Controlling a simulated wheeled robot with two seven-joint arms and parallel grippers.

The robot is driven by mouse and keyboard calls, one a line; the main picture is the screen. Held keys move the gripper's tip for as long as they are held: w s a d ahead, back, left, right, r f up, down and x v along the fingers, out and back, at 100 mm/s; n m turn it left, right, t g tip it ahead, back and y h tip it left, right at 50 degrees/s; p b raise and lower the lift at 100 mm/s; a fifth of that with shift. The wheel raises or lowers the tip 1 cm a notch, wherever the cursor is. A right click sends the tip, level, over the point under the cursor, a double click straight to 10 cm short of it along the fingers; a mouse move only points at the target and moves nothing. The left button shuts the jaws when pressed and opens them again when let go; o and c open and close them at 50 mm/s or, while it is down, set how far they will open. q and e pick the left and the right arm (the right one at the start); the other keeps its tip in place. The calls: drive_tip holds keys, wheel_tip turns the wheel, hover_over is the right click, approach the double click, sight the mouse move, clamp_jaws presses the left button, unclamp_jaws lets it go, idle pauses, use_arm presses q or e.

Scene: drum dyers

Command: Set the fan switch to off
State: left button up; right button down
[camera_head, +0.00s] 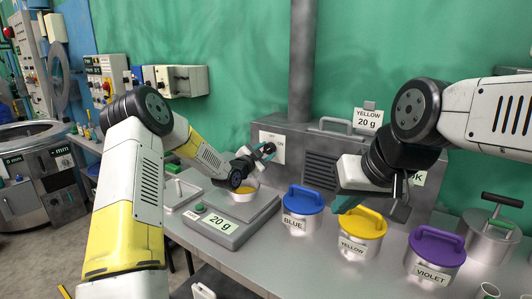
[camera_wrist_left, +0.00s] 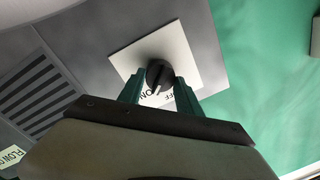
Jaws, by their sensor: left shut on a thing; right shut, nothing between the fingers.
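The fan switch is a dark round knob (camera_wrist_left: 158,73) on a white square plate (camera_wrist_left: 190,62). The plate (camera_head: 278,137) also shows in the head view, on the grey metal housing with the vent slots. My left gripper (camera_head: 266,151) is at the plate, its green fingers on either side of the knob and shut on it in the left wrist view (camera_wrist_left: 159,93). The lettering beside the knob is partly hidden by the fingers, and I cannot tell which mark the knob points to. My right gripper (camera_head: 347,204) is shut and empty above the yellow-lidded pot.
Pots with blue (camera_head: 303,200), yellow (camera_head: 361,224) and violet (camera_head: 437,250) lids stand along the table. A vertical duct (camera_head: 302,60) rises behind the housing.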

use_arm(q)
drive_tip(key=n, duration=0.5)
drive_tip(key=shift+a, duration=0.1)
drive_tip(key=n, duration=0.4)
drive_tip(key=shift+w+n+g, duration=0.1)
drive_tip(key=shift+n+g, duration=0.3)
drive_tip(key=shift+r+h, duration=0.1)
drive_tip(key=shift+h, duration=0.2)
drive_tip(key=o, duration=1.4)
drive_tip(key=shift+c, duration=0.2)
drive_tip(key=v, duration=0.7)
drive_tip(key=shift+s+a, duration=0.25)
drive_tip(key=shift+s, duration=0.1)
